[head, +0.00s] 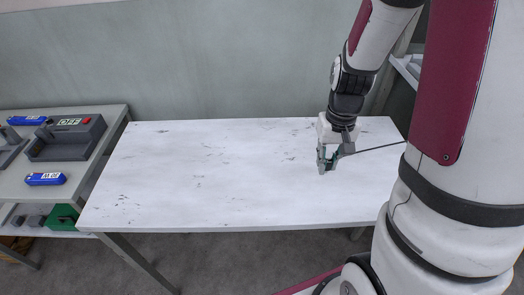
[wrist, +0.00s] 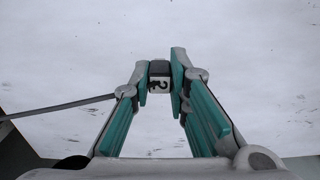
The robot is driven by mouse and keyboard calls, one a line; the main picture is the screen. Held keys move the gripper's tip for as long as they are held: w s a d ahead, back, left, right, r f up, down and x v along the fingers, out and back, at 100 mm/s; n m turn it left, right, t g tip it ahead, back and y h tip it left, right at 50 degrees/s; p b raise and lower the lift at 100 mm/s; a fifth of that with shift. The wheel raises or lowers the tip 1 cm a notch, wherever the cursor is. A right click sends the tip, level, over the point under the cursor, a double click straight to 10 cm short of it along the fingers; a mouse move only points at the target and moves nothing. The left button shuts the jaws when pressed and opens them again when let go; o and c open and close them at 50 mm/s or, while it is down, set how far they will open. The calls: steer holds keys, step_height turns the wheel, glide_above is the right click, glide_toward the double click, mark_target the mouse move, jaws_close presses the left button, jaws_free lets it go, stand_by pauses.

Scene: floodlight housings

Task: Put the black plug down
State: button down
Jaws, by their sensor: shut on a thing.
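My gripper (head: 328,160) is over the right part of the white table. In the wrist view, its teal-padded fingertips (wrist: 160,78) are closed on a small block, the black plug (wrist: 160,68). The plug has a dark top and a pale face with a dark mark like a "2". In the head view the plug is too small to tell apart from the fingers. The white table top (head: 220,175) lies beneath; I cannot tell whether the plug touches it.
A thin dark line, like a cable (wrist: 60,107), runs sideways from near my gripper. At left, a grey side table holds a dark housing marked OFF (head: 70,152) and a blue labelled block (head: 46,179). A green box (head: 62,217) is below. The white table is otherwise clear.

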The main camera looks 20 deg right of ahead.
steer(key=w+a, duration=0.3)
steer(key=w, duration=0.1)
steer(key=w+a+f, duration=0.1)
steer(key=w+a, duration=0.5)
steer(key=w, duration=0.1)
steer(key=shift+w+a+f+p, duration=0.2)
steer(key=shift+w+a+p, duration=0.1)
steer(key=shift+w+p, duration=0.05)
steer(key=shift+a+f, duration=0.1)
steer(key=shift+f, duration=1.65)
steer(key=shift+f, duration=0.2)
steer(key=c, duration=1.5)
jaws_free()
steer(key=shift+c, duration=0.2)
steer(key=shift+r, duration=0.1)
